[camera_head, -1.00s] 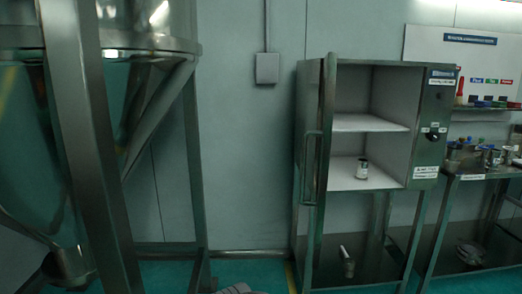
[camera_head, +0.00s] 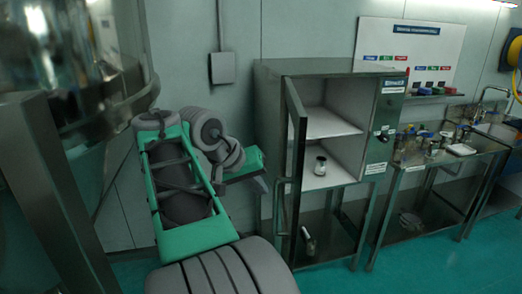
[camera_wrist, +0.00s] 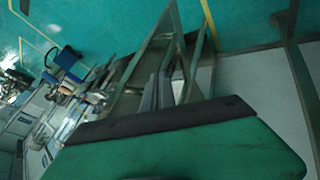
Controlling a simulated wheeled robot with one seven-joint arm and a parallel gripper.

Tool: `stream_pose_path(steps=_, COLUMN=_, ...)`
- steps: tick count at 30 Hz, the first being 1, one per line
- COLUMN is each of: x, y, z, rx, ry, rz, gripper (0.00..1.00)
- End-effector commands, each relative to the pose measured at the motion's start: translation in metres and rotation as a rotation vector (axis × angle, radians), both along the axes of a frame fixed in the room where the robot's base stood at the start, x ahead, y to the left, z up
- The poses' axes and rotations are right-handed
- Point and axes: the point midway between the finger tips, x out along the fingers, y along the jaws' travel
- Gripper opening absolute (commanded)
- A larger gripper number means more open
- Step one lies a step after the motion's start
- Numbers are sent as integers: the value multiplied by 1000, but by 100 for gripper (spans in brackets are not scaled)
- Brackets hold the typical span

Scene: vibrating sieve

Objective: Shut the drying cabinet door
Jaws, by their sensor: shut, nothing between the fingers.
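The drying cabinet (camera_head: 335,70) stands against the wall, right of centre in the head view. Its door (camera_head: 294,150) is open, swung out toward me and seen nearly edge-on at the left of the opening. The door's bar handle (camera_head: 281,207) is on its left-facing side. My gripper (camera_head: 264,186) is shut and empty. In the head view it appears just left of the door; whether it touches the door is unclear. In the wrist view my gripper (camera_wrist: 160,93) points toward metal frame parts, and the green hand body covers the lower part.
A small jar (camera_head: 320,165) stands on the cabinet's lower shelf, and a metal item (camera_head: 308,240) is beneath. A bench (camera_head: 440,165) with labware stands right of the cabinet. A large steel frame (camera_head: 50,180) fills the left. Floor at front right is clear.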

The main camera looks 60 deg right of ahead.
Motion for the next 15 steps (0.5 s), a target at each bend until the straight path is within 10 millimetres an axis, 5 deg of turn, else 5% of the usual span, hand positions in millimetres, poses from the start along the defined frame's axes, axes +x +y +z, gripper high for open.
stream_pose_path(steps=1, x=-12, y=-6, z=21, rx=-3, ry=3, rz=-47, gripper=0)
stream_pose_path(steps=4, x=-24, y=-11, z=25, rx=-7, ry=7, rz=-92, gripper=0)
stream_pose_path(steps=15, x=-40, y=-44, z=-29, rx=-8, ry=8, rz=-95, gripper=0)
